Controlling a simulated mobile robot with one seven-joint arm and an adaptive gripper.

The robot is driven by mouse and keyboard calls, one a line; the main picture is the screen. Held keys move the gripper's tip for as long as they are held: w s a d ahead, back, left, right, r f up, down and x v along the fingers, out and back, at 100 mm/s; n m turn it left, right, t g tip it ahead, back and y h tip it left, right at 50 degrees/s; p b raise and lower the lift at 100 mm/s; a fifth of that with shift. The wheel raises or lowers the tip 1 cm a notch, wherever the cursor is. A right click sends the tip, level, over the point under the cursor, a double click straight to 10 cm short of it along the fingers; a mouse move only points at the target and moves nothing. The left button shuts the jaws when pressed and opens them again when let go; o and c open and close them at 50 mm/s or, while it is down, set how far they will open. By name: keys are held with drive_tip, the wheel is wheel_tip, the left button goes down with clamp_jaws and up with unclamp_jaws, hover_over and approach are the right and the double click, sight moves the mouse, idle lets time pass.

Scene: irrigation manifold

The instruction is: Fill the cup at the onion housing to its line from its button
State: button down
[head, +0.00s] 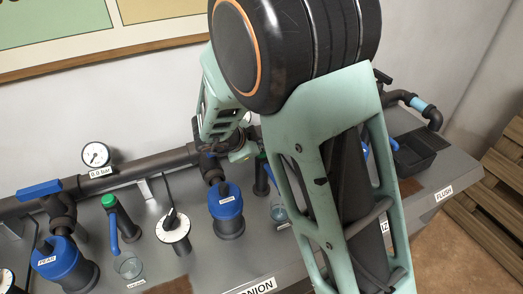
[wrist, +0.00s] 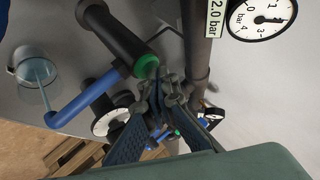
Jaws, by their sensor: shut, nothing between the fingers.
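In the wrist view, my gripper (wrist: 160,88) is shut and empty, its fingertips close to the green button (wrist: 147,66) on the end of a dark post. I cannot tell whether they touch. A blue spout (wrist: 82,102) runs from this post toward a clear cup (wrist: 32,85). The cup has a bluish tint inside; its line and level are not clear. In the head view, the ONION label (head: 257,287) is on the bench front, partly behind my arm. A blue-capped housing (head: 227,201) stands left of my arm, with a clear cup (head: 279,212) right of it.
A gauge in the wrist view (wrist: 262,17) is labelled 2.0 bar. In the head view, another gauge (head: 95,155) reads 0.0 bar. Left are a second blue housing (head: 65,262), a green-topped post (head: 110,202) and a dial (head: 173,228). A black tray (head: 416,152) sits right.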

drive_tip(key=shift+r+p, duration=0.95)
drive_tip(key=shift+p, duration=0.3)
drive_tip(key=shift+r, duration=0.1)
wheel_tip(320, 180, up, 5)
drive_tip(key=p, duration=0.6)
